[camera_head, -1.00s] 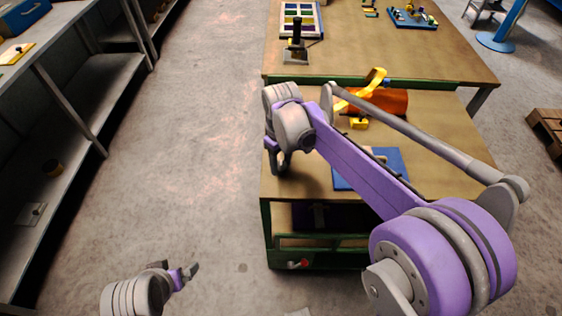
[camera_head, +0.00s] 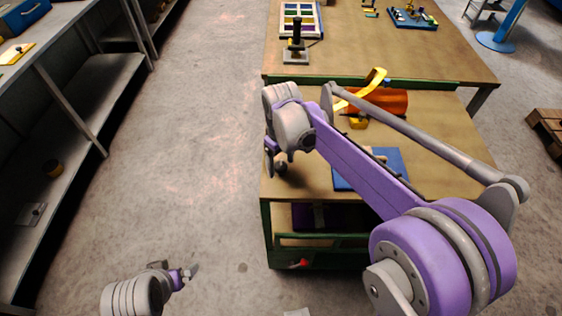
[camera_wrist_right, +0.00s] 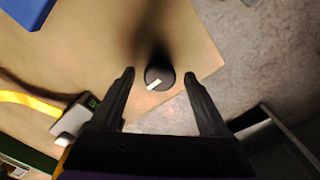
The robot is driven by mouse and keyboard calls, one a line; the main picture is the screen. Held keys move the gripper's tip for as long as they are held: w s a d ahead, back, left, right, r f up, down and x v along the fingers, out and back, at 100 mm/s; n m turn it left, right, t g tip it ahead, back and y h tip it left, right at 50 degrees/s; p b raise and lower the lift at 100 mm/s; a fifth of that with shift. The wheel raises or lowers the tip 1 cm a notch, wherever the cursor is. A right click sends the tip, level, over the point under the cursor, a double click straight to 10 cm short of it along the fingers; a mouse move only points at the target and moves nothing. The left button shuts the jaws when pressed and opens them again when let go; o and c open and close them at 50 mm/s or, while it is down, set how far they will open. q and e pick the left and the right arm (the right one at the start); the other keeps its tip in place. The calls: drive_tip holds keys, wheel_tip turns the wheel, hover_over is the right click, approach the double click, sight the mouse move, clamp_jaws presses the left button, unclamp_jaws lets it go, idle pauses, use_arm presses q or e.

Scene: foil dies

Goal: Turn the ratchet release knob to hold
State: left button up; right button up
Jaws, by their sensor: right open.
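The black round knob (camera_wrist_right: 160,74) with a white pointer mark shows in the right wrist view, the mark towards its lower left. In the head view a small dark round shape, which seems to be the knob (camera_head: 281,168), sits near the bench's left edge. My right gripper (camera_wrist_right: 158,77) is open, with one finger on either side of the knob in the picture. I see no contact, and the height gap is unclear. The right gripper (camera_head: 272,160) is partly hidden by its wrist in the head view. My left gripper (camera_head: 183,277) hangs over the floor, away from the bench.
A second table (camera_head: 400,55) stands behind. Grey shelving (camera_head: 100,85) is at the left, with open floor (camera_head: 200,130) between.

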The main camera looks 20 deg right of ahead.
sight(281, 166)
wheel_tip(281, 166, up, 11)
drive_tip(key=shift+p, duration=0.4)
idle(0.4)
drive_tip(key=s+d+f+m+t+p, duration=0.1)
drive_tip(key=s+f+m, duration=0.1)
drive_tip(key=s, duration=0.5)
drive_tip(key=s+d+f+m+t, duration=0.2)
drive_tip(key=s+f, duration=0.2)
drive_tip(key=s, duration=0.2)
drive_tip(key=s+d+f+m+t+p, duration=0.1)
drive_tip(key=s+d+f+m+t, duration=0.1)
drive_tip(key=s, duration=0.5)
drive_tip(key=shift+s+f+p, duration=0.3)
drive_tip(key=shift+f, duration=0.5)
